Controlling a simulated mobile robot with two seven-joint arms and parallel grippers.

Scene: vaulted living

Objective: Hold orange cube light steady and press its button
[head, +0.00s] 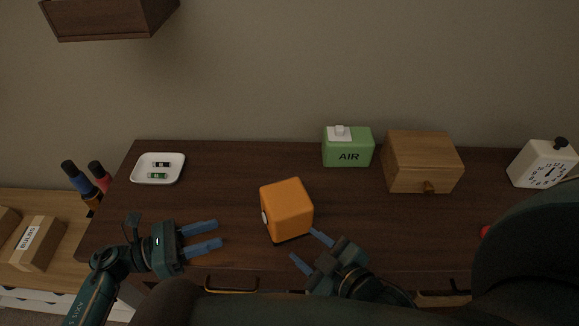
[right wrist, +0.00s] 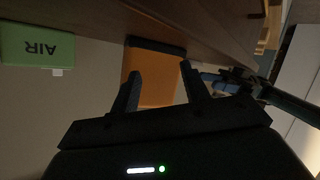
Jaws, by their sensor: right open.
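The orange cube light (head: 287,209) stands on the dark wooden desk, a little left of the middle. Its round white button (head: 264,218) shows on its left side, facing my left gripper. My left gripper (head: 220,234) is open and empty, to the left of the cube and apart from it. My right gripper (head: 304,244) is open at the cube's near right corner, close to it. In the right wrist view the cube (right wrist: 152,75) shows ahead, between the spread fingers (right wrist: 160,82). Whether they touch it I cannot tell. The button is hidden there.
Behind stand a green AIR box (head: 348,152), a wooden box with a knob (head: 424,162) and a white timer-like block (head: 543,165). A white dish (head: 158,169) with two batteries sits at the left. My dark body part covers the lower right.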

